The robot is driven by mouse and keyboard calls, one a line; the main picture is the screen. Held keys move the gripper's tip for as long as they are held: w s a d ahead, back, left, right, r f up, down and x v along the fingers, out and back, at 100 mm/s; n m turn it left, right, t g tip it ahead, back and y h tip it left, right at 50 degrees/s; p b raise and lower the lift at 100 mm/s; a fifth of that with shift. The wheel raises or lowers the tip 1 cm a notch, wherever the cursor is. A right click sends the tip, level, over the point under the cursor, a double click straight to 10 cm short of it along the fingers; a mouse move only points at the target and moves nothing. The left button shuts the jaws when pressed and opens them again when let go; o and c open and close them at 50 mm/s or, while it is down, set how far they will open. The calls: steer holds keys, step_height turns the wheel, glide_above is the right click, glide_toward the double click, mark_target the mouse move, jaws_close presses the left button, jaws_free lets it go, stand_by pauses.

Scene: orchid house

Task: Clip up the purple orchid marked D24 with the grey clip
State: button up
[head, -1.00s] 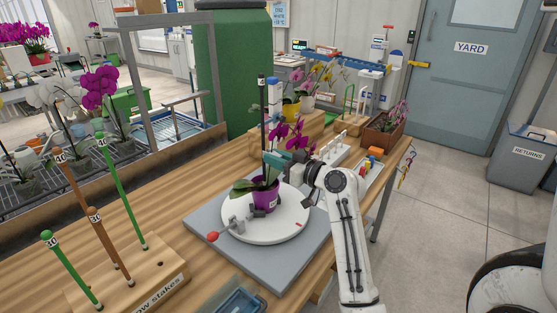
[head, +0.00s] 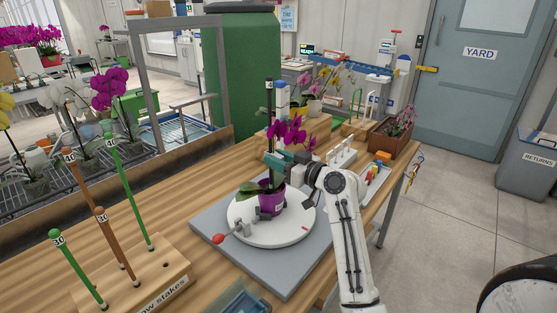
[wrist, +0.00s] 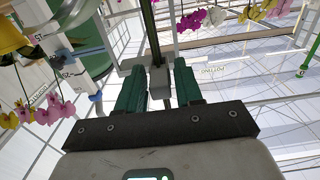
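The purple orchid (head: 292,133) stands in a purple pot (head: 271,201) on a white turntable (head: 303,228). Its label is too small to read. A tall dark stake (head: 268,105) rises from the pot; it also shows in the wrist view (wrist: 151,25). My gripper (head: 270,160) is at the stake, below the flowers. In the wrist view its teal fingers (wrist: 159,90) stand apart on either side of a small grey piece (wrist: 158,82), which looks like the grey clip. The stake is just beyond this piece; whether they touch I cannot tell.
A wooden block with several stakes (head: 140,283) stands front left. A planter (head: 391,136) and potted orchids (head: 318,100) are behind. Bare bench lies left of the turntable.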

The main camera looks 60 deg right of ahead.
steer(key=shift+o, duration=1.2)
steer(key=b+v, duration=0.2)
steer(key=v, duration=0.8)
steer(key=shift+s, duration=0.4)
